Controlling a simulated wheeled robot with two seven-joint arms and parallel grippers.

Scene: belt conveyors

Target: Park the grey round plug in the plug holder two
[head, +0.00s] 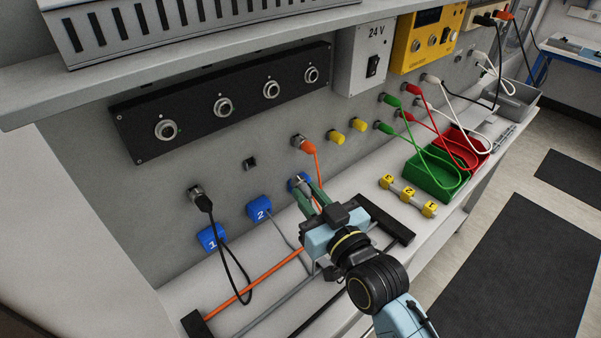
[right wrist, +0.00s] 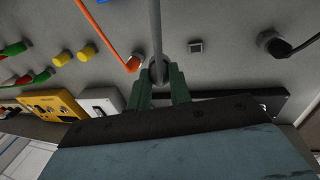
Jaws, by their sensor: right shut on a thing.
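The grey round plug (head: 299,180) is at the tips of my right gripper (head: 308,191), near the wall; a grey metal end shows there. In the right wrist view the gripper's two green fingers (right wrist: 160,90) close on the plug (right wrist: 158,70), and its grey cable runs up between them. Whether the plug touches the wall, I cannot tell. The blue holder marked 2 (head: 259,208) is left of the fingertips, with a grey cable passing at its right side. Another blue block is mostly hidden behind the fingers. My left gripper is not in view.
Blue holder 1 (head: 210,238) is at the left, below a black plug (head: 202,200). An orange plug (head: 306,146) sits just above my gripper. Orange, grey and black cables cross the bench below. Green (head: 425,180) and red trays stand at the right.

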